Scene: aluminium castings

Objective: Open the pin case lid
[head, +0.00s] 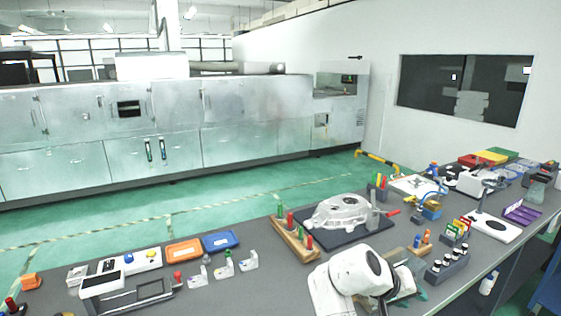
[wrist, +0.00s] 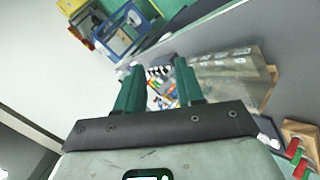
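In the wrist view, a clear, boxy thing (wrist: 225,68) that looks like the pin case lies just beyond and right of my fingers, with a tan edge at its right side. Small coloured pieces (wrist: 160,88) show between the fingers. I cannot tell whether its lid is raised. My gripper (wrist: 158,72) has two green fingers, clearly apart, with nothing held between them. In the head view, my white arm covers most of this spot; only a pale, clear edge (head: 408,288) shows beside it.
A metal casting (head: 340,212) sits on a dark mat behind my arm. A wooden peg block (head: 297,240) is to its left. A dark rack of small bottles (head: 447,266) stands close on the right, with coloured tag holders (head: 458,230) behind. The table's front edge is near.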

